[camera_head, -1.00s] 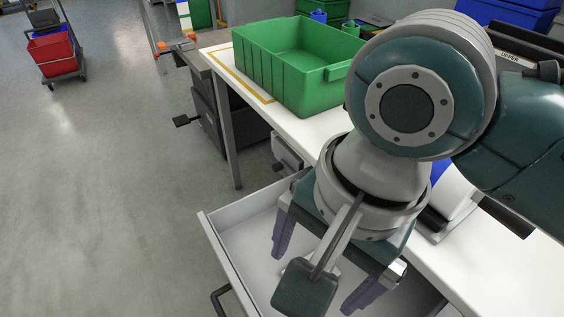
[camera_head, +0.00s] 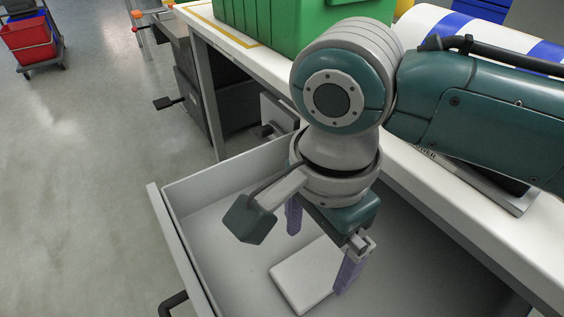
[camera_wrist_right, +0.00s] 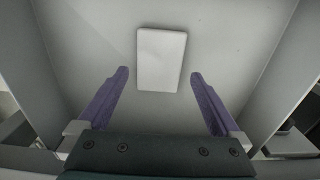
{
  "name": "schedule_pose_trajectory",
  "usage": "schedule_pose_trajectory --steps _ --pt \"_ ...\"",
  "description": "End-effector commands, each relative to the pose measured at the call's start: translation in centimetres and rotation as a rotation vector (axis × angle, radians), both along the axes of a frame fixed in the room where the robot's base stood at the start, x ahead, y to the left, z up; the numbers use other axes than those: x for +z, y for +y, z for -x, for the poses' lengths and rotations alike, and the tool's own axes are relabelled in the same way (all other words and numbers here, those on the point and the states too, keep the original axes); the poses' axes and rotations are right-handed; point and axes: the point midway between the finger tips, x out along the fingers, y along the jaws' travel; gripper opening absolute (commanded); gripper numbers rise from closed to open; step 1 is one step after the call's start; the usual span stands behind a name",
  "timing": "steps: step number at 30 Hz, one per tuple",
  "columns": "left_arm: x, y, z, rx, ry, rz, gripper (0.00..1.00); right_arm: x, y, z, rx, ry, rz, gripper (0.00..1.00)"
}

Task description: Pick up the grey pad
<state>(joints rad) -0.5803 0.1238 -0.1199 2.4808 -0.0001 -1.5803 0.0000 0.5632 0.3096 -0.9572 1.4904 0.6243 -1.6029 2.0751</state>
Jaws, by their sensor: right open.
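The grey pad (camera_head: 304,275) is a flat, pale rectangle lying on the floor of the open drawer (camera_head: 225,228). In the right wrist view the pad (camera_wrist_right: 161,59) lies ahead of the fingertips, roughly centred between them. My right gripper (camera_head: 318,252) is open and empty, its two purple fingers pointing down into the drawer above the pad. In the right wrist view the fingers (camera_wrist_right: 159,75) are spread wider than the pad, and neither appears to touch it. In the head view my right finger hides part of the pad's edge. My left gripper is not in view.
The drawer's walls surround the gripper, with bare drawer floor around the pad. The white worktop (camera_head: 440,200) stands above the drawer's back edge. A green crate (camera_head: 270,22) sits on the worktop. A red bin (camera_head: 28,40) on a trolley stands far left.

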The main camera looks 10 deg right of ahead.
Motion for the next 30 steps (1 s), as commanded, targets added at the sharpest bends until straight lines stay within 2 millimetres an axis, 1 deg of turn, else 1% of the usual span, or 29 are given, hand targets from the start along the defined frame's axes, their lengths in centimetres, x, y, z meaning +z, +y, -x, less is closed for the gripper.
schedule_pose_trajectory --steps 1,3,7,9,15,30 --pt "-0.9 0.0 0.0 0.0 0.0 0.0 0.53 -1.2 0.1 0.1 0.0 0.001 0.001 1.0" --pt "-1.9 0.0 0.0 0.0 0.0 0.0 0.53 -2.4 0.2 0.2 0.001 0.0 0.002 1.0" --pt "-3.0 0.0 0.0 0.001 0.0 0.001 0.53 -4.3 0.2 0.3 0.001 0.002 0.002 1.0" --pt "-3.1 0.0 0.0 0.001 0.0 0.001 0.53 -4.5 0.3 0.2 0.001 0.0 0.0 1.0" --pt "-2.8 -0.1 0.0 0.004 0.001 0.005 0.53 -4.3 0.3 0.2 0.001 -0.001 0.0 0.99" --pt "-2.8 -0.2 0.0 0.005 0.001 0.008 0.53 -4.3 0.3 0.2 0.002 0.0 0.0 0.43"
